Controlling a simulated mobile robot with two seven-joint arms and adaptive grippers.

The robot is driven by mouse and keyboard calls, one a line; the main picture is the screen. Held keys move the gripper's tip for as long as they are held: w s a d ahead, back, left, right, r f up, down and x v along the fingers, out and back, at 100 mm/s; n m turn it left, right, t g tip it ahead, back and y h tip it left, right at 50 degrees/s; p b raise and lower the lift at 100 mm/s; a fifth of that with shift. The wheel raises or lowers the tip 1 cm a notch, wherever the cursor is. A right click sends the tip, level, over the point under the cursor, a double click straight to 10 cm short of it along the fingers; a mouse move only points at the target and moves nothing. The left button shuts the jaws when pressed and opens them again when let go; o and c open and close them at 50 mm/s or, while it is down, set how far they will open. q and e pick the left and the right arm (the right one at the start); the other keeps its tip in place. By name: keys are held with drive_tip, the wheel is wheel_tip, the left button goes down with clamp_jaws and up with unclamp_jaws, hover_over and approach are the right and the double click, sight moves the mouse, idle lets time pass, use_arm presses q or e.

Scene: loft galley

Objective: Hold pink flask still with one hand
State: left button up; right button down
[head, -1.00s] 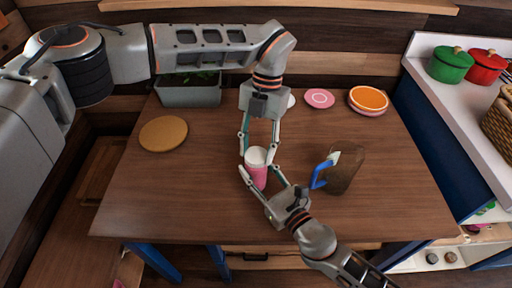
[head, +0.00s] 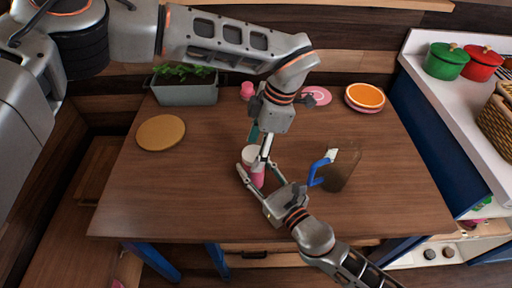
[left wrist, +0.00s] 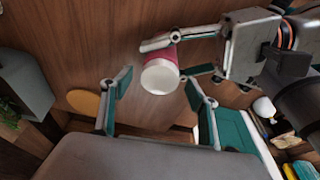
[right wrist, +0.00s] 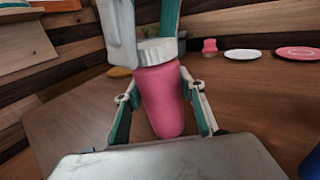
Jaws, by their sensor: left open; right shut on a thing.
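The pink flask (head: 257,178) with a white lid stands upright on the wooden table. My right gripper (head: 258,174) is shut around its body; the right wrist view shows the flask (right wrist: 162,102) between its fingers. My left gripper (head: 260,148) is open above and beside the lid. Its fingers partly hide the flask in the head view. In the left wrist view the lid (left wrist: 160,77) lies beyond the two spread fingers. In the right wrist view a left finger overlaps the lid's upper left, and I cannot tell whether it touches.
A brown jug (head: 343,168) with a blue handle stands right of my right gripper. A round tan mat (head: 161,132) lies left. A planter (head: 187,94), a small pink object (head: 247,91), a pink plate (head: 317,95) and an orange-topped plate stack (head: 366,97) line the back. The table's left front is clear.

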use_arm(q)
drive_tip(key=v, duration=0.7)
drive_tip(key=shift+d+r, duration=0.1)
drive_tip(key=shift+r, duration=0.1)
use_arm(e)
drive_tip(key=c, duration=1.2)
unclamp_jaws()
drive_tip(key=v, duration=1.2)
drive_tip(key=shift+s+f, duration=0.1)
drive_tip(key=shift+s, duration=0.05)
